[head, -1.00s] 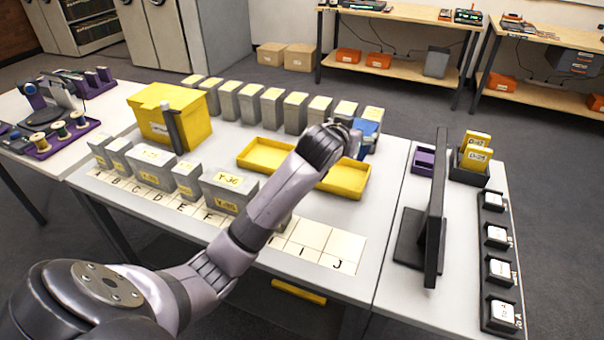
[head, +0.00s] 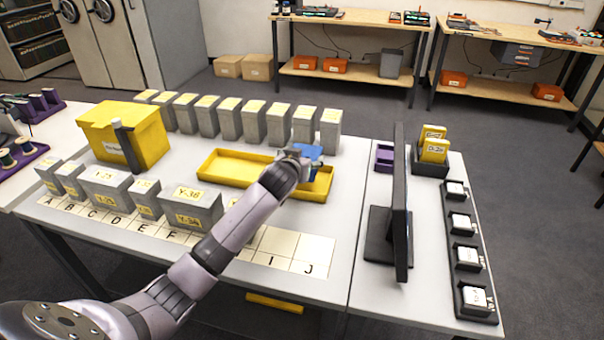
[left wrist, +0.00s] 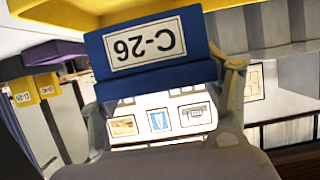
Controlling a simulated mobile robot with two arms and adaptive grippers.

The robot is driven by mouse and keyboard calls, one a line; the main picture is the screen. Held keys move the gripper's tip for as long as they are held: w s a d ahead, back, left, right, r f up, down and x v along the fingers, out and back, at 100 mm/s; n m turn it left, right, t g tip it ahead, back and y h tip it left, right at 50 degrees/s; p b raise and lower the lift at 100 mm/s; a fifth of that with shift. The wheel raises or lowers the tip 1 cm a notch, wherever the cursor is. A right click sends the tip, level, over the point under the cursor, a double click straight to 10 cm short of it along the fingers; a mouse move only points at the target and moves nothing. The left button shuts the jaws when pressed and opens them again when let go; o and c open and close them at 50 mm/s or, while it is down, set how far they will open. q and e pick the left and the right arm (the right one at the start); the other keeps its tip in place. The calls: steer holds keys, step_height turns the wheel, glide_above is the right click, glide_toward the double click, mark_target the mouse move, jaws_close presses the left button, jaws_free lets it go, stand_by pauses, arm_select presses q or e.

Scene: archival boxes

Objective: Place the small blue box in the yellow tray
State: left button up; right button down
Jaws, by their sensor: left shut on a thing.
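The small blue box (head: 309,151) is in my left gripper (head: 297,158), over the right part of the yellow tray (head: 232,170). The left wrist view shows the blue box (left wrist: 150,48) between the two fingers of my left gripper (left wrist: 165,90), with a white label reading C-26 upside down. The yellow tray is long and shallow; my gripper and wrist hide part of its right half. I cannot tell whether the box touches the tray. My right gripper is not in view.
Tall grey boxes (head: 229,119) stand in a row behind the tray. A large yellow box (head: 135,135) is to the left, and grey boxes (head: 191,208) stand in front. A black monitor (head: 401,200) stands to the right, beside a purple bin (head: 384,157).

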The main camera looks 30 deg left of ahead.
arm_select(q)
steer(key=shift+f, duration=2.45)
steer(key=o, duration=1.3)
steer(key=shift+f, duration=0.15)
steer(key=shift+o, duration=0.2)
steer(key=shift+s+d+r, duration=0.1)
steer(key=shift+s+r, duration=0.2)
steer(key=shift+s, duration=0.1)
steer(key=v, duration=1.1)
steer(key=shift+s, duration=0.1)
